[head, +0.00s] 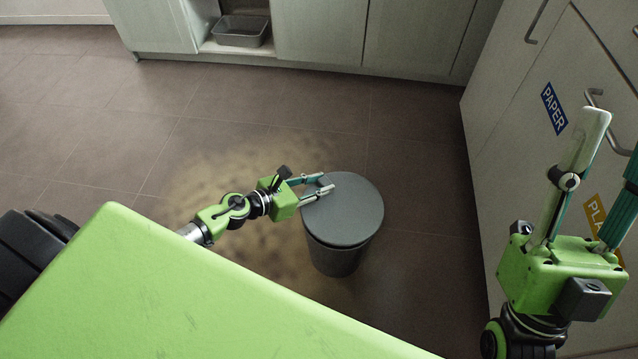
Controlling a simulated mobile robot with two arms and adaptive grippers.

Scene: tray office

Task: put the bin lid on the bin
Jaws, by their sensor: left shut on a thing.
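The bin (335,259) is a dark grey round can standing on the floor in the middle of the head view. The bin lid (347,219) is a flat grey disc right over the bin's top and hides its rim. I cannot tell whether the lid rests on the rim or hangs just above it. My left gripper (325,184) reaches in from the left and is shut on the lid at its upper left part. My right gripper (614,145) is at the right edge, fingers apart and empty, far from the lid; one fingertip is cut off.
A cabinet front with a PAPER label (554,108) stands at the right. Pale cabinets (320,32) line the back, with a grey tub (241,31) in an open bay. The brown tiled floor (230,100) around the bin is clear.

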